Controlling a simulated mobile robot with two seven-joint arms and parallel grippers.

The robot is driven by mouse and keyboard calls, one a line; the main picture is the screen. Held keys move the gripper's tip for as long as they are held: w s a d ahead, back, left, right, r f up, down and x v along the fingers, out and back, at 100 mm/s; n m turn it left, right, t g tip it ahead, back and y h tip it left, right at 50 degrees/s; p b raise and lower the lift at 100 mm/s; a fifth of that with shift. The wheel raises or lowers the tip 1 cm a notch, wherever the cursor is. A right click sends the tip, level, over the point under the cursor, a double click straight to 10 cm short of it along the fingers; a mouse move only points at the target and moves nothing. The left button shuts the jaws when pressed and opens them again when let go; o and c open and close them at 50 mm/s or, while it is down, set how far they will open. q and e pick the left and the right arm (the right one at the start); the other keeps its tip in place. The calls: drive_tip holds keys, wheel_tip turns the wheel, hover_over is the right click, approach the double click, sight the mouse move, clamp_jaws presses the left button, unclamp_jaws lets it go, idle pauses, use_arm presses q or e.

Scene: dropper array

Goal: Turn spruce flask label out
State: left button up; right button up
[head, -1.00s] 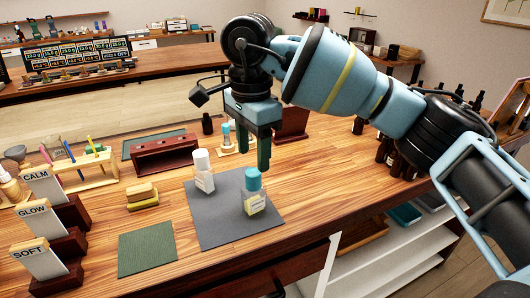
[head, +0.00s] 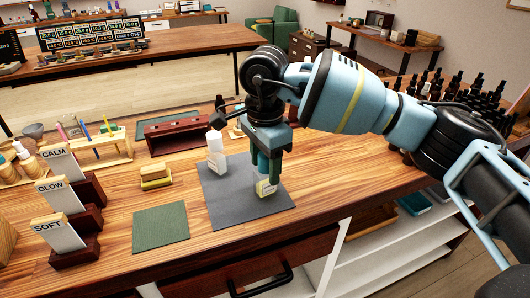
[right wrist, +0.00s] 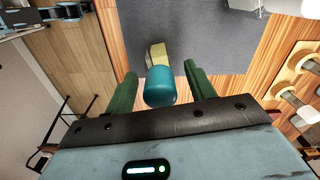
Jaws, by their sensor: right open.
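The flask with the teal cap, apparently the spruce flask (head: 266,188), stands on a grey mat (head: 230,205). A pale yellowish label shows on its body in the head view. My right gripper (head: 267,165) points down over it, with its green fingers on either side of the cap. In the right wrist view the teal cap (right wrist: 160,88) sits between the open fingers (right wrist: 160,73), with a gap on each side. The gripper hides most of the cap in the head view. My left gripper is out of view.
A white-capped bottle (head: 215,155) stands on the mat, left of and behind the flask. A green mat (head: 161,228), yellow blocks (head: 155,177) and a dark red rack (head: 175,135) lie to the left. Label cards (head: 60,205) stand at far left. Dark bottles crowd the right.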

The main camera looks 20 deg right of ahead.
drive_tip(key=shift+c, duration=0.2)
drive_tip(key=c, duration=0.9)
drive_tip(key=o, duration=0.9)
drive_tip(key=shift+o, duration=0.2)
drive_tip(key=shift+r, duration=0.1)
drive_tip(key=shift+r, duration=3.75)
